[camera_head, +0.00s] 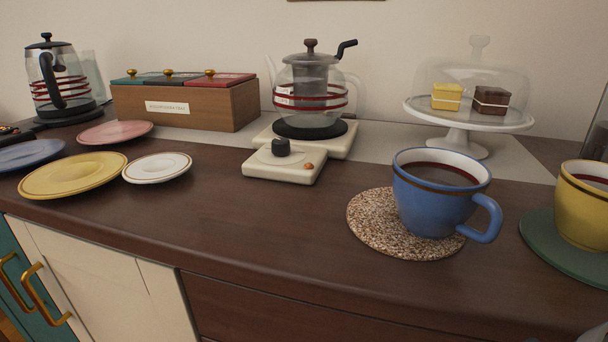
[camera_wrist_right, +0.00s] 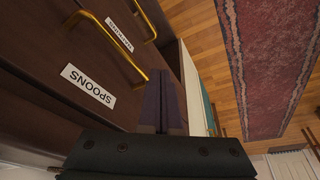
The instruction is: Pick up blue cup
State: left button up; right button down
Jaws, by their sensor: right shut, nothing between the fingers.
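The blue cup (camera_head: 435,200) stands upright on a round speckled coaster (camera_head: 372,222) at the right of the wooden counter in the head view. It holds a dark reddish drink, has a brown band under its rim, and its handle points right toward the front edge. My right gripper (camera_wrist_right: 165,82) shows in the right wrist view with its dark fingers together and empty. It is in front of the drawers, away from the cup. My left gripper is in neither view.
A yellow cup (camera_head: 583,212) on a green coaster (camera_head: 545,243) stands close to the right. A cake stand (camera_head: 470,117) with a glass dome is behind. A kettle (camera_head: 311,92), scale-like base (camera_head: 285,167) and plates (camera_head: 73,175) lie left. Drawer handles (camera_wrist_right: 113,44) stick out below.

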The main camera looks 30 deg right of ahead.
aim_at(436, 191)
jog(key=z, duration=1.3)
